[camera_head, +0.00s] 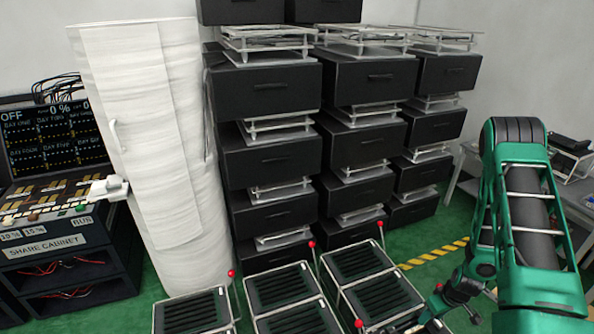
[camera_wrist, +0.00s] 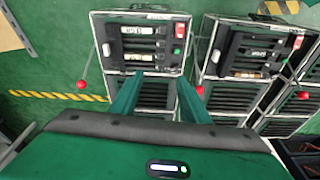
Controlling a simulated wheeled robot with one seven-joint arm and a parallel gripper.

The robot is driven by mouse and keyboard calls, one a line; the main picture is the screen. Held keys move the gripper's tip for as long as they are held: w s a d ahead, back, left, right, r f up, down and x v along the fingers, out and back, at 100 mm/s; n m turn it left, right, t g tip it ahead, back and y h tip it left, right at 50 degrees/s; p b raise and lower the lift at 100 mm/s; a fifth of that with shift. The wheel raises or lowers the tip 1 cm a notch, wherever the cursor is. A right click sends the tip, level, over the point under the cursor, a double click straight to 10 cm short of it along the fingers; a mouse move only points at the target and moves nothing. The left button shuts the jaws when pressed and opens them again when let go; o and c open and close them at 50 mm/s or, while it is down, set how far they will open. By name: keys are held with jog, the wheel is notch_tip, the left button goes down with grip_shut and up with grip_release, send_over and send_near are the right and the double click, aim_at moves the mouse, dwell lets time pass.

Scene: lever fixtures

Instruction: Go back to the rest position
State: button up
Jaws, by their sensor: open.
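My gripper (camera_wrist: 158,82) shows in the wrist view as two green fingers spread apart with nothing between them. Beyond the fingertips is a lever fixture box (camera_wrist: 100,40) with a dark panel, and I cannot tell the gap to it. A red-knobbed lever (camera_wrist: 82,85) sticks out at its left. A second fixture box (camera_wrist: 212,68) is to the right, with a red knob (camera_wrist: 303,95) near its right side. In the head view my green arm reaches down at the right. The gripper end there is small and partly cut off at the bottom edge.
Slatted units (camera_head: 283,290) with red-knobbed levers (camera_head: 312,244) fill the bottom middle. Black drawers (camera_head: 270,90) are stacked behind them. A white cylinder (camera_head: 150,150) and a control cabinet (camera_head: 60,250) stand left. A yellow-black floor stripe (camera_head: 430,254) crosses green floor. A table (camera_head: 470,180) is right.

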jog(key=s+r+m+g+h, duration=0.1)
jog(key=s+r+m, duration=0.15)
jog(key=r, duration=1.25)
jog(key=s+r+m, duration=0.2)
jog(key=s+r, duration=0.1)
jog(key=r, duration=1.2)
jog(key=s+a+r+m, duration=0.2)
jog(key=s+r, duration=0.6)
jog(key=s, duration=0.2)
jog(key=s+a+r+m+g, duration=0.1)
jog(key=s+a+r+m, duration=0.2)
jog(key=s+r, duration=0.5)
jog(key=shift+s+a+r+y, duration=0.15)
jog(key=shift+s+r+y, duration=0.2)
jog(key=shift+s, duration=0.65)
jog(key=shift+w+f, duration=0.2)
jog(key=shift+w, duration=0.4)
